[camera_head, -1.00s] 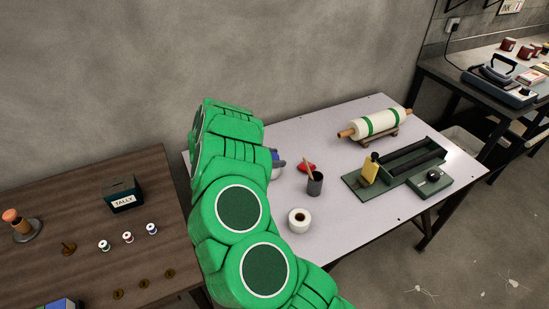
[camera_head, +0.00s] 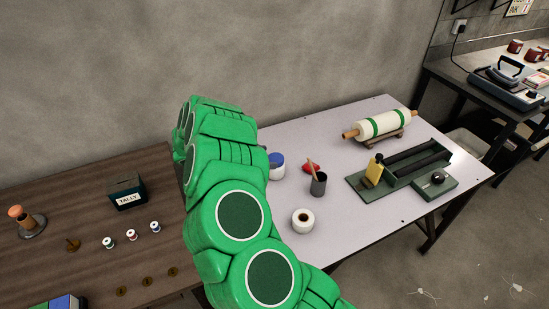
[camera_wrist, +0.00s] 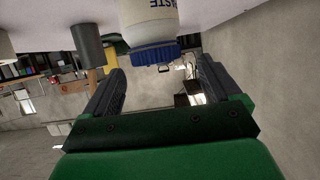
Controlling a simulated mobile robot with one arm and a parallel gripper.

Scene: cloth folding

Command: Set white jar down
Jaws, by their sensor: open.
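The white jar (camera_head: 276,173) has a blue lid and stands upright on the pale table (camera_head: 350,215), just right of my green arm, which hides part of it. In the wrist view, which is upside down, the white jar (camera_wrist: 148,14) shows at the top with dark lettering and its ribbed blue lid. My gripper (camera_wrist: 160,70) is open and empty. The lid is beyond the fingertips, between their lines, with a gap around it. In the head view my arm hides the gripper.
A grey cup with a brush (camera_head: 318,184), a red object (camera_head: 311,167) and a white roll (camera_head: 303,221) stand near the jar. A rolling pin (camera_head: 383,125) and green tool (camera_head: 400,170) are farther right. A brown table (camera_head: 80,235) is left.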

